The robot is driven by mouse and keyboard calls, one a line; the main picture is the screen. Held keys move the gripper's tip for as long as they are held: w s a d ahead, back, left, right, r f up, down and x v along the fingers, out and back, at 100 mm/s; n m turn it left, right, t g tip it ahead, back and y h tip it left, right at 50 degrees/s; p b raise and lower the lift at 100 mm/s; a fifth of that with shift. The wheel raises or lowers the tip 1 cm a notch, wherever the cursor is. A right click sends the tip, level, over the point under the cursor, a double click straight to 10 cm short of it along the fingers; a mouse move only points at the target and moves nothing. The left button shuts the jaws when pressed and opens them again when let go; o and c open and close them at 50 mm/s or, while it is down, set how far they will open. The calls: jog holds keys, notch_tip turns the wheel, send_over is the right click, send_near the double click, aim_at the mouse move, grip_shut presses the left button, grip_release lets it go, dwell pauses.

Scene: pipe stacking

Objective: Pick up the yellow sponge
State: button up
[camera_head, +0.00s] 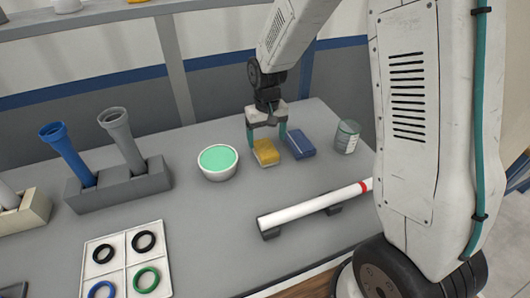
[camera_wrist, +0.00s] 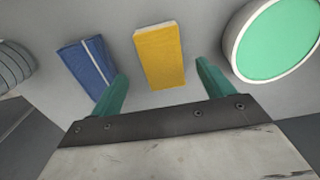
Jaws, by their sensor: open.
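The yellow sponge (camera_head: 266,152) lies on the grey table, between a white bowl and a blue block. My gripper (camera_head: 267,137) is above the sponge, pointing down, with its teal fingers apart. In the wrist view the yellow sponge (camera_wrist: 160,56) lies ahead of the gap between the open fingers of my gripper (camera_wrist: 158,82). The fingers hold nothing. The head view does not show clearly how high the fingertips are above the sponge.
A blue block (camera_head: 300,145) lies close to the right of the sponge. A white bowl with green contents (camera_head: 218,161) stands to its left. A glass jar (camera_head: 346,137) is farther right. A white pipe (camera_head: 312,206) rests on supports in front. A tray of rings (camera_head: 127,262) lies front left.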

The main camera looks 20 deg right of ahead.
aim_at(265, 148)
notch_tip(265, 148, down, 6)
jog(key=shift+w+a+r, duration=0.15)
jog(key=shift+r, duration=0.05)
jog(key=c, duration=1.1)
